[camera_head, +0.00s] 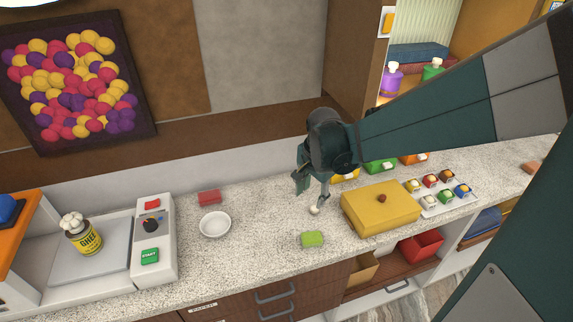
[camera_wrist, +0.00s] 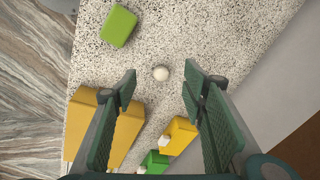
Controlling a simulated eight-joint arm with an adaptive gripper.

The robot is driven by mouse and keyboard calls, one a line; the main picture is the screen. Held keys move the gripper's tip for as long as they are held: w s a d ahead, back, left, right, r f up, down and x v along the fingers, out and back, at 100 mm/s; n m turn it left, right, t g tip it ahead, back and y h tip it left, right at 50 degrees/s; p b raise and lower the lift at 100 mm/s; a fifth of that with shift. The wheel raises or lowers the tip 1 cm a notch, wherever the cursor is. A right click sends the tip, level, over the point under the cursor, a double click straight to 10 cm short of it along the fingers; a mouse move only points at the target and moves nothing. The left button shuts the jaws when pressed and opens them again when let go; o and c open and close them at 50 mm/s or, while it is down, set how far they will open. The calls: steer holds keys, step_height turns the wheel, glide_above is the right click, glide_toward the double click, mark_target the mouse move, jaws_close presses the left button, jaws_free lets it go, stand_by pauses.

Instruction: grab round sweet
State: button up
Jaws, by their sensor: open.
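A small round white sweet (camera_head: 314,210) lies on the speckled counter (camera_head: 265,235). My gripper (camera_head: 311,194) is above the counter, pointing down, with the sweet by its fingertips in the head view. In the wrist view the sweet (camera_wrist: 161,73) shows whole, between the lines of the two fingers and a little beyond their tips. My gripper (camera_wrist: 160,82) is open, and nothing is held in it. I cannot tell the exact height of the fingertips above the sweet.
A green block (camera_head: 312,239) lies in front of the sweet. A yellow box (camera_head: 381,208) stands close on the right, with a tray of sweets (camera_head: 446,200) beyond. A white bowl (camera_head: 215,224), a red block (camera_head: 209,197) and a scale (camera_head: 150,240) are left. Counter between bowl and gripper is clear.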

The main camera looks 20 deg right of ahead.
mark_target(314, 209)
steer(key=shift+w+d+f+m+g+p, duration=0.45)
steer(key=shift+w+d+f+m+p, duration=0.6)
steer(key=shift+p, duration=0.35)
steer(key=shift+w+d+f+m+g+p, duration=0.45)
steer(key=shift+w+d+f+m+p, duration=0.4)
steer(key=shift+m+p, duration=0.5)
steer(key=shift+w+a+r, duration=0.1)
steer(key=shift+r, duration=0.1)
steer(key=shift+f, duration=1.3)
steer(key=shift+f, duration=0.1)
steer(key=shift+f, duration=2.5)
steer(key=c, duration=0.9)
